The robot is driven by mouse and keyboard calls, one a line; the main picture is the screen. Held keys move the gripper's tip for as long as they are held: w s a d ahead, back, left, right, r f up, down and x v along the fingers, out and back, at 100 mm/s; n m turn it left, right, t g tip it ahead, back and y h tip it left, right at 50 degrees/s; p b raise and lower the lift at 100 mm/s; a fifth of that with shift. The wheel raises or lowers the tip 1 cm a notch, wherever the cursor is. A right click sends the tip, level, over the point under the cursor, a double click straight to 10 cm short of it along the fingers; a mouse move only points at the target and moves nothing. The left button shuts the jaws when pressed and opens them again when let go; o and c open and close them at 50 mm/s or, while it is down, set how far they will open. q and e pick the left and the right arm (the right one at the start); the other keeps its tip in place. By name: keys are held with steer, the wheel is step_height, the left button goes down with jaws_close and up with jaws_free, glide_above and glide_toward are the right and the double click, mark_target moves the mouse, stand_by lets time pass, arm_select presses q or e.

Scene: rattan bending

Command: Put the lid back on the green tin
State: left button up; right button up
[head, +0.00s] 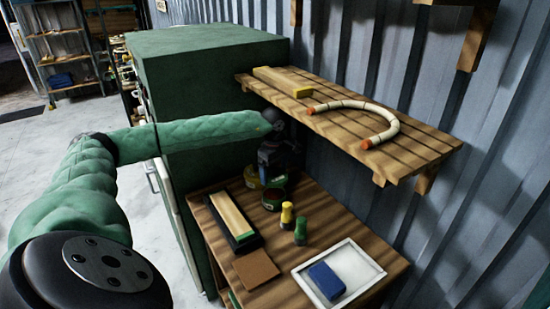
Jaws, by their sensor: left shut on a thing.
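My left gripper (272,172) reaches in over the back of the low wooden table, pointing down. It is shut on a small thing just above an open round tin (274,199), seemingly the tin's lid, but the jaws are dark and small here. The open tin stands upright, with a dark inside and a greenish side. A second round tin (252,178) with green and yellow on it stands just behind and to the left, partly hidden by the gripper. My right gripper is not in view.
In front stand a yellow-topped bottle (287,213) and a green bottle (301,232). A sharpening block (231,217), a brown square (256,270) and a white tray (362,262) with a blue block (326,279) lie nearby. A wall shelf (405,157) overhangs; a green cabinet (205,75) stands left.

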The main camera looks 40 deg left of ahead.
mark_target(274, 177)
arm_select(q)
steer(key=shift+w+r, duration=0.1)
steer(key=shift+r, duration=0.05)
steer(key=shift+f+b, duration=0.3)
steer(key=shift+f, duration=1.55)
steer(key=shift+f+b, duration=0.65)
steer(key=shift+f, duration=0.15)
steer(key=shift+f+b, duration=0.3)
steer(key=shift+f, duration=0.15)
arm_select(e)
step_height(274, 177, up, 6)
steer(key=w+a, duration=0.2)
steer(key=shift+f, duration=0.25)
arm_select(q)
steer(key=shift+b, duration=0.35)
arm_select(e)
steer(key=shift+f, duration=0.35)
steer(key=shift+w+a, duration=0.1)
arm_select(q)
steer(key=shift+r+b, duration=0.1)
steer(key=shift+b, duration=0.25)
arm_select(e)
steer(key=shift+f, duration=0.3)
arm_select(q)
steer(key=shift+f+b, duration=0.25)
steer(key=shift+b, duration=0.5)
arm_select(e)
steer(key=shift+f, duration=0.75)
